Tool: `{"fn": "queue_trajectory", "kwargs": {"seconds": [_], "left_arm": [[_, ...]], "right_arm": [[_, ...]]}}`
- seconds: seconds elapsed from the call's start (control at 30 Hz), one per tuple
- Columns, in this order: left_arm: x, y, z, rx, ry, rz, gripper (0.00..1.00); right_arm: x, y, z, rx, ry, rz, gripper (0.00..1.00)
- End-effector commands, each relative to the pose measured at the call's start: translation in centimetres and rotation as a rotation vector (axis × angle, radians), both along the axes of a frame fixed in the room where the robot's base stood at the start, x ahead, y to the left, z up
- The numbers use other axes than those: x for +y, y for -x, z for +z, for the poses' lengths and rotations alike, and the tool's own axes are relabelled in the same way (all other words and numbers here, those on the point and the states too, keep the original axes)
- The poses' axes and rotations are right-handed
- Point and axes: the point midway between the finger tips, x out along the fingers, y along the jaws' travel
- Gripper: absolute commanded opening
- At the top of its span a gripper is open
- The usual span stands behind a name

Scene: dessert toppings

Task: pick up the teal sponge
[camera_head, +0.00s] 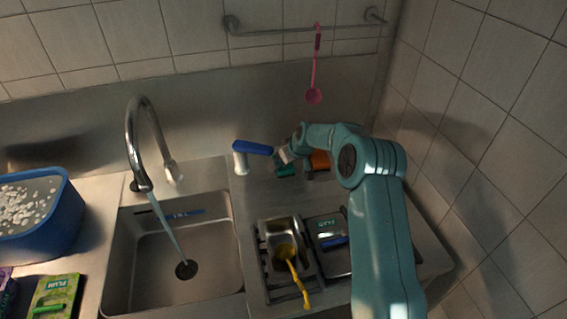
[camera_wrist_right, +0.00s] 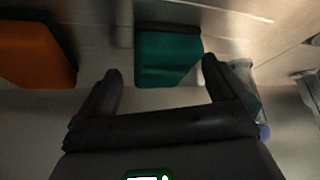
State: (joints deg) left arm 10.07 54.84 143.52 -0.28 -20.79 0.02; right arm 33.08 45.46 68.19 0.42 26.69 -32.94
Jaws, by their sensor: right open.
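The teal sponge (camera_wrist_right: 168,57) stands against the steel back wall in the wrist view, just ahead of my right gripper (camera_wrist_right: 161,76). It lies between the two dark fingertips, which are open and spread wider than it. I cannot tell whether the fingers reach around its sides. In the head view a part of the teal sponge (camera_head: 286,170) shows below my right gripper (camera_head: 284,156), and the arm hides the rest. My left gripper is not in view.
An orange block (camera_wrist_right: 32,48) stands left of the sponge in the wrist view. A blue-topped bottle (camera_head: 253,148) stands beside the gripper. A pink spoon (camera_head: 315,75) hangs above.

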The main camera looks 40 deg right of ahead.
Motion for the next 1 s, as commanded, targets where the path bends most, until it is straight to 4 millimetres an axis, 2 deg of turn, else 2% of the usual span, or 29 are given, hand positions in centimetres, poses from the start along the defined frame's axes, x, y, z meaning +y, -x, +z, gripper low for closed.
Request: {"fn": "queue_trajectory", "kwargs": {"seconds": [0.17, 0.2, 0.37, 0.87, 1.0], "left_arm": [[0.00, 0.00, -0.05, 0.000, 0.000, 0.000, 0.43], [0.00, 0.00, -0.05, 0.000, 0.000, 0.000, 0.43], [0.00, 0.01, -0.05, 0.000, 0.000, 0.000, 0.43], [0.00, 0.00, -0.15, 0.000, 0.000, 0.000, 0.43], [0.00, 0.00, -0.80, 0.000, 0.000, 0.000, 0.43]], "right_arm": [[0.00, -0.04, -0.03, -0.001, 0.000, 0.000, 1.00], [0.00, -0.04, -0.04, -0.001, 0.000, 0.000, 0.94], [0.00, -0.02, -0.03, 0.000, 0.000, 0.000, 0.42], [0.06, 0.03, -0.12, 0.003, -0.002, 0.001, 0.40], [0.02, -0.03, 0.52, 0.000, -0.001, 0.001, 0.40]]}}
